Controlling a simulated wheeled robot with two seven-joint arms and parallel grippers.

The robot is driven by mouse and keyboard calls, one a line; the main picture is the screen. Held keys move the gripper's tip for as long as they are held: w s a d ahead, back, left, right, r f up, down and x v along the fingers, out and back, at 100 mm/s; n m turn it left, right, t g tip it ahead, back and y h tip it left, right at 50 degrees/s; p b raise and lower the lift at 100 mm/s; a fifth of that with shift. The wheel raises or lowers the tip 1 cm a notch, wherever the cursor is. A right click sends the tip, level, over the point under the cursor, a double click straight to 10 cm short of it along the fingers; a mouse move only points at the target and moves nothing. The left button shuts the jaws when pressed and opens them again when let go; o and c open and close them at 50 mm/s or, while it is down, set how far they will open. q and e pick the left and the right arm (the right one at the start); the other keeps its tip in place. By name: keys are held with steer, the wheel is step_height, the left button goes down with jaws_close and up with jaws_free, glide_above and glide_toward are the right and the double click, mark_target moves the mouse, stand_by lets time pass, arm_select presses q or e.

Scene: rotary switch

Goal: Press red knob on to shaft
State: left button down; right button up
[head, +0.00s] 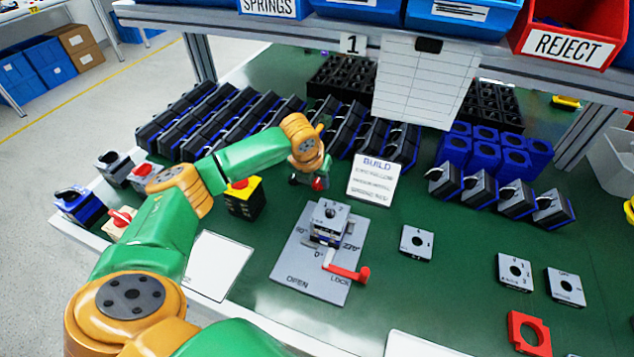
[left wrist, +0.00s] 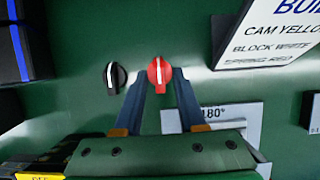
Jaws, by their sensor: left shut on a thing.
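My left gripper (head: 316,181) is shut on the red knob (head: 320,184) above the green table, behind the fixture. In the left wrist view the red knob (left wrist: 158,72), with a white pointer line, sits between the two fingertips of my left gripper (left wrist: 160,80). A black knob (left wrist: 115,77) with a white line lies just left of it there. The grey switch body (head: 330,222), with its shaft on top, sits in the grey fixture plate (head: 300,264), nearer the front than the gripper. Whether the knob touches the table is unclear. My right gripper is not in view.
A red-handled lever (head: 348,271) is at the fixture's front. A "BUILD" card (head: 375,180) stands right of the gripper. A yellow-topped black switch (head: 244,197) stands left. Rows of black switch bodies (head: 215,120) fill the back. Grey plates (head: 416,243) lie to the right.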

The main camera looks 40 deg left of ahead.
arm_select(q)
steer(key=s+d+r, duration=0.3)
steer(key=r, duration=0.5)
step_height(320, 180, up, 4)
glide_above(330, 211)
steer(key=s, duration=0.1)
steer(key=shift+a+p, duration=0.1)
steer(key=shift+p, duration=0.3)
steer(key=shift+s+f+b, duration=0.15)
steer(key=shift+f+b, duration=0.15)
steer(key=shift+f, duration=0.1)
steer(key=shift+d+f+b, duration=0.2)
steer(key=shift+f+b, duration=0.15)
steer(key=shift+f, duration=0.4)
steer(key=shift+f, duration=0.1)
steer(key=shift+f+b, duration=0.6)
steer(key=shift+f, duration=0.4)
steer(key=shift+c, duration=2)
jaws_free()
